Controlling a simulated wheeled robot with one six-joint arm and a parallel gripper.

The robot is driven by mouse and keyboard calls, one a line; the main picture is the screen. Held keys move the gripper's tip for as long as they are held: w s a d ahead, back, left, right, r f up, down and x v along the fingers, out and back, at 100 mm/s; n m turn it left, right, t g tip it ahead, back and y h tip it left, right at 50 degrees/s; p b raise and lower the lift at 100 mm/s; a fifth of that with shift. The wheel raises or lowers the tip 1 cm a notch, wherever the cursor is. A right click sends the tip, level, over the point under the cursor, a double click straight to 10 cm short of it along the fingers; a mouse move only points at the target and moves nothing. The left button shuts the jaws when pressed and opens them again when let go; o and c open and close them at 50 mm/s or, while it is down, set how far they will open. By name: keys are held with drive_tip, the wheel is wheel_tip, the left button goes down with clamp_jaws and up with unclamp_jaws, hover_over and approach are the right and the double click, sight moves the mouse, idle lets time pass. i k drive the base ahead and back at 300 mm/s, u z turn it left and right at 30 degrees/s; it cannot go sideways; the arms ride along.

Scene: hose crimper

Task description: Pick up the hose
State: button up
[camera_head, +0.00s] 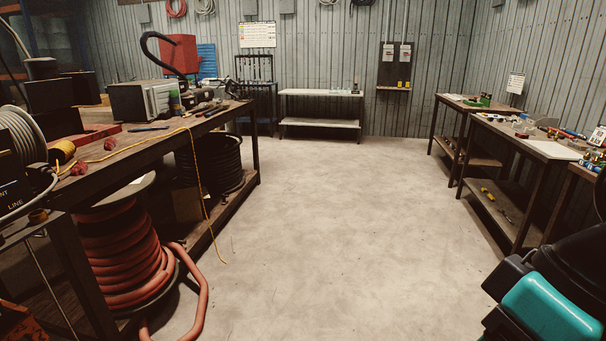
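Several hoses are in view, and I cannot tell which one the task means. A thick red hose (125,250) is wound on a reel under the left workbench, and a loose length of it bends down to the floor. A black hose coil (212,165) sits farther back under the same bench. A black curved hose (150,42) arches above the back of the bench top. A red coil (176,8) and a pale coil (204,6) hang on the back wall. My gripper is not in view.
The left workbench (140,141) is cluttered, and a thin yellow cord (200,185) hangs from its edge to the floor. Workbenches (515,133) with tools line the right wall. A low white bench (320,92) stands at the back. The concrete floor (330,220) between them is clear.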

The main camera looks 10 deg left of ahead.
sight(208, 106)
drive_tip(key=u, duration=0.05)
drive_tip(key=i, duration=2.05)
drive_tip(key=u, duration=0.6)
drive_tip(key=i, duration=2.15)
drive_tip(key=u, duration=0.5)
drive_tip(key=i, duration=0.6)
drive_tip(key=u, duration=0.15)
